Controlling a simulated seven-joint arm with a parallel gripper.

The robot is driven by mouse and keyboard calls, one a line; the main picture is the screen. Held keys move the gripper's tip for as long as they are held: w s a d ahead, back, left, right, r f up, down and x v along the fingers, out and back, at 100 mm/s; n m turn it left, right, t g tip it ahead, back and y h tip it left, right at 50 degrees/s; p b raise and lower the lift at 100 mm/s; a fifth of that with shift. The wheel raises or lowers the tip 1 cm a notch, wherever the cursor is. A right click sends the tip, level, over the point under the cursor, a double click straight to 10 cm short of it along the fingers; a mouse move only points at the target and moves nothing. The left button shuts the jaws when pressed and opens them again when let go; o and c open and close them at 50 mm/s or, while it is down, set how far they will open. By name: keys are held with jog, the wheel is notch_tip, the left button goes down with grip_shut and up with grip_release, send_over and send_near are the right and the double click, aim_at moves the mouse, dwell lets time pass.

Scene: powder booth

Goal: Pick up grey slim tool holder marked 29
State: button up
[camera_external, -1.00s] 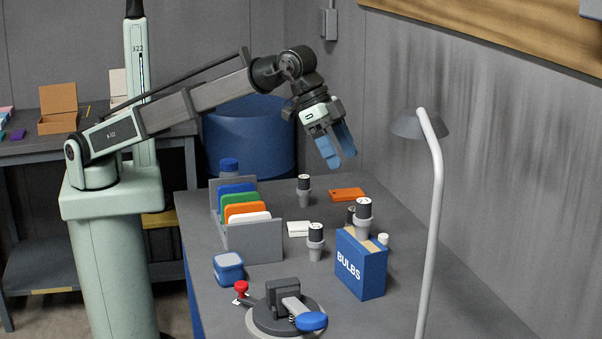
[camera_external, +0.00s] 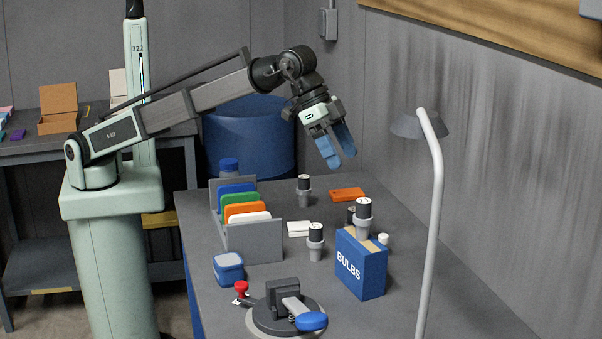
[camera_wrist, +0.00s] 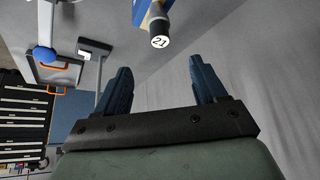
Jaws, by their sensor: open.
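Several grey tool holders with black tops stand in the external view. One stands at the back of the bench (camera_external: 304,191), one in the middle (camera_external: 315,242), one on top of the blue BULBS box (camera_external: 363,219), and one is partly hidden behind that box (camera_external: 351,214). Their numbers are too small to read there, so I cannot tell which is 29. In the wrist view one holder is marked 21 (camera_wrist: 159,32). My gripper (camera_external: 338,160) is open and empty, high above the back of the bench. Its blue fingers also show in the wrist view (camera_wrist: 160,75), apart from any holder.
The BULBS box (camera_external: 361,265) stands right of the middle holder. A grey rack with coloured plates (camera_external: 254,242) is left. An orange box (camera_external: 347,194), white box (camera_external: 299,229), blue-handled device (camera_external: 286,309) and lamp (camera_external: 433,200) surround them. The bench's right front is clear.

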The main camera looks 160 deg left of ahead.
jog(key=shift+c, duration=0.6)
jog(key=n+g+y, duration=0.2)
jog(key=n, duration=0.2)
send_near(353, 209)
jog(key=shift+x, duration=5.25)
jog(key=shift+s, duration=0.1)
jog(key=c, duration=1.1)
jog(key=shift+n, duration=0.3)
grip_shut()
